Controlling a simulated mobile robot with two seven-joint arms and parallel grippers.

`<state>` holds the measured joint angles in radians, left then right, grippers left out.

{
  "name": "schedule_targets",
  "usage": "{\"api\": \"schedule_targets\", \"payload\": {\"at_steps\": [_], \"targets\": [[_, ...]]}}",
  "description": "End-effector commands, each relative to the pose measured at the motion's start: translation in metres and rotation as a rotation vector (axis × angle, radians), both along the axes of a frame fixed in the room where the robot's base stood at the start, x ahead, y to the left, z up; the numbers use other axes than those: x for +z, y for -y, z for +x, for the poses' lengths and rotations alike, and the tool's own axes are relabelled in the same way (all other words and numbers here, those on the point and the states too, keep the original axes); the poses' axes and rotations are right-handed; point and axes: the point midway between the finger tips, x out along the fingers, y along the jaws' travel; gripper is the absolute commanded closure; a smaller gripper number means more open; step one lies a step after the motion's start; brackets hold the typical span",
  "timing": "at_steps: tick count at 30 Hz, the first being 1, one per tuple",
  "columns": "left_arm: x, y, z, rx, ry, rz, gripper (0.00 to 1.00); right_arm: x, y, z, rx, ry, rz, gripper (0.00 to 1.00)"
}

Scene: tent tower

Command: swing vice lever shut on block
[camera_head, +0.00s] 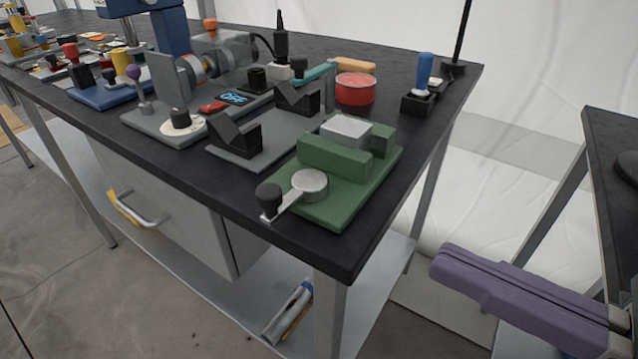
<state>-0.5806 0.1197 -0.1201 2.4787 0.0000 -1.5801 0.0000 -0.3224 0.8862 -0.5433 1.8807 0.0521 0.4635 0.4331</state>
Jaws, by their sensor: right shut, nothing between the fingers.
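The green vice (335,158) sits near the right front corner of the black workbench. A light grey block (346,130) lies between its long front jaw and the smaller green jaw at the right; whether the jaws touch it I cannot tell. The vice lever (288,204) runs from a round grey hub (310,185) toward the bench's front edge and ends in a black knob (268,195). My right gripper (446,263), with purple fingers, is shut and empty, off the bench to the lower right, apart from the lever. My left gripper is not in view.
V-shaped dark blocks on a grey plate (225,158) stand left of the vice. A red tin (355,89) and a blue-handled tool (424,72) stand behind it. A gap separates this bench from another dark table (605,150) at the right.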

Motion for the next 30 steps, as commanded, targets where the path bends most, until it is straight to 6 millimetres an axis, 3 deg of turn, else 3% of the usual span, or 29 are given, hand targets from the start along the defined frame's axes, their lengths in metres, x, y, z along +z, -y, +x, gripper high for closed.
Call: {"api": "schedule_targets", "payload": {"at_steps": [1,2,10,24,30], "targets": [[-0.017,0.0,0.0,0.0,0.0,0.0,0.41,-0.015,0.001,-0.002,0.017,0.007,0.009,1.0],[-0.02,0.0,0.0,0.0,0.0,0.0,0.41,-0.017,0.002,-0.004,0.025,0.009,0.016,1.0],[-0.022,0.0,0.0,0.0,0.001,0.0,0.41,-0.015,-0.007,0.001,0.046,0.022,0.035,1.0],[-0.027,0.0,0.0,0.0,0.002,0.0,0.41,-0.014,-0.082,0.058,0.046,0.023,0.036,1.0],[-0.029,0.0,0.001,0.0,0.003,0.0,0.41,-0.016,-0.102,0.074,0.045,0.019,0.033,1.0]]}}
